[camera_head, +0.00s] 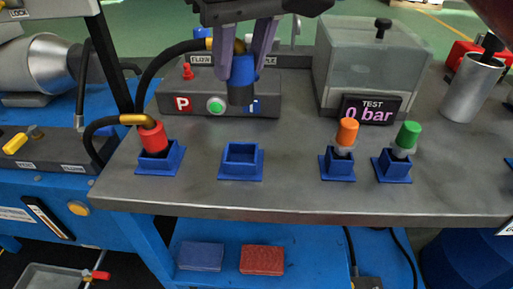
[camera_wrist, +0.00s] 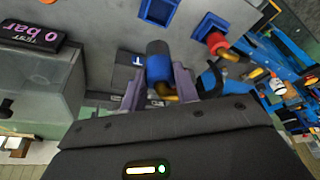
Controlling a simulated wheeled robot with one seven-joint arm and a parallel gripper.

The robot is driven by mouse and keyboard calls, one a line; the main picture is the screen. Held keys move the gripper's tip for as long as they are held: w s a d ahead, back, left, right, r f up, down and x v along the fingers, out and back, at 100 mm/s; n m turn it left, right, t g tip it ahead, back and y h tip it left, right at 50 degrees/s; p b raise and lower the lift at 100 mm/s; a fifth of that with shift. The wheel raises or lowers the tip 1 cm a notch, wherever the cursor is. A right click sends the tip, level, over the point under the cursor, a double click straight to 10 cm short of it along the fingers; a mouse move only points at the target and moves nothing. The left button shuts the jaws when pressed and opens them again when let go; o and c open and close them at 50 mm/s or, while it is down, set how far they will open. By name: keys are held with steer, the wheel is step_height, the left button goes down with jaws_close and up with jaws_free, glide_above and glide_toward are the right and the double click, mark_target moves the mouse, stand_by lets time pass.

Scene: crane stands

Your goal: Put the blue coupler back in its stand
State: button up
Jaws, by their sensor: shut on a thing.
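The blue coupler (camera_head: 242,76) has a dark lower end and a black hose with a yellow fitting. My gripper (camera_head: 243,62) is shut on it and holds it upright above the bench, in front of the grey panel. In the wrist view the coupler (camera_wrist: 159,62) sits between the fingers of my gripper (camera_wrist: 172,76). An empty blue square stand (camera_head: 241,161) is on the bench, nearer the front edge and below the coupler in the head view. The wrist view also shows this stand (camera_wrist: 158,11). The coupler is apart from it.
Orange (camera_head: 347,132) and green (camera_head: 407,136) couplers stand to the right. Behind are a grey panel (camera_head: 180,103) and a clear box (camera_head: 370,65) with a test display (camera_head: 369,109).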

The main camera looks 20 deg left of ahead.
mark_target(241, 99)
steer(key=shift+s+d+f, duration=0.1)
steer(key=shift+s+d, duration=0.05)
steer(key=shift+s, duration=0.4)
steer(key=shift+s+d+f, duration=0.1)
steer(key=shift+s+d, duration=0.05)
steer(key=shift+s, duration=0.35)
step_height(241, 99, down, 4)
steer(key=b, duration=0.3)
steer(key=shift+w+f+b, duration=0.1)
steer(key=shift+f+b, duration=0.05)
steer(key=shift+b, duration=0.25)
steer(key=shift+f+b, duration=0.45)
steer(key=shift+f, duration=0.2)
steer(key=shift+f+b, duration=1.05)
steer(key=shift+f, duration=0.5)
steer(key=o, duration=1.1)
steer(key=shift+r, duration=0.1)
